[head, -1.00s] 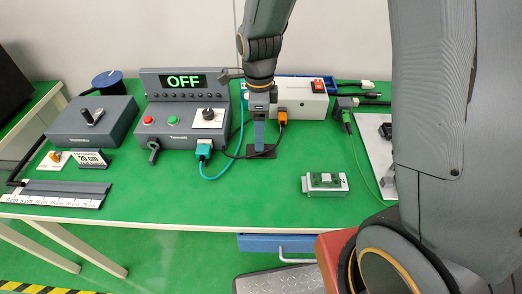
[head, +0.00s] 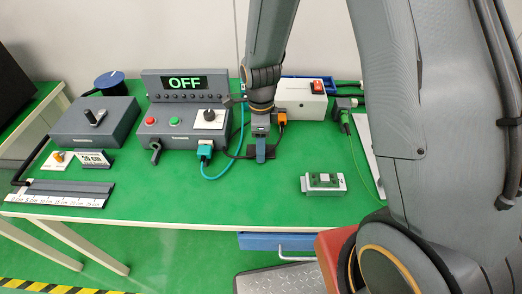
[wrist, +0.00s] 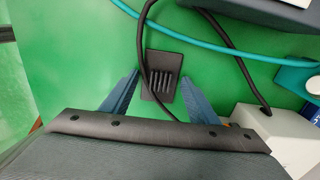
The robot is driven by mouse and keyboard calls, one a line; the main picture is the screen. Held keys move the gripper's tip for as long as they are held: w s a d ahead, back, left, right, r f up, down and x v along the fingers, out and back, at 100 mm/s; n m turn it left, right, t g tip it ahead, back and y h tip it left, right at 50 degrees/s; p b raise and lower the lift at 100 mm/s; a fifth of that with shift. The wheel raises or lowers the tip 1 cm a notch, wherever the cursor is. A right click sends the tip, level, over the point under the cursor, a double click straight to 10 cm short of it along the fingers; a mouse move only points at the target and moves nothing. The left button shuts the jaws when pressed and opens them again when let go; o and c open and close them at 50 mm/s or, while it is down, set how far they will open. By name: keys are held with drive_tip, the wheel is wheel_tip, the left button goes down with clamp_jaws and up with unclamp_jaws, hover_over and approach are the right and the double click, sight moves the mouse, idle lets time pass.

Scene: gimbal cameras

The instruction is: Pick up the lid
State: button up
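A small black plate with several ribs or slots (wrist: 167,62), which looks like the lid, lies flat on the green table (head: 130,200). In the wrist view a black cable crosses over it. My gripper (wrist: 160,76) points down with its two blue fingers spread, one on each side of the plate. I see no finger touching it. In the head view my gripper (head: 261,152) hides most of the plate and is low over the table, in front of the white box (head: 301,98).
A grey control box (head: 181,125) with an OFF display behind it stands left of my gripper. A teal cable (head: 222,172) and black cables run close by. The table front is clear.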

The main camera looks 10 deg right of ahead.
drive_tip(key=c, duration=0.7)
drive_tip(key=shift+r, duration=0.1)
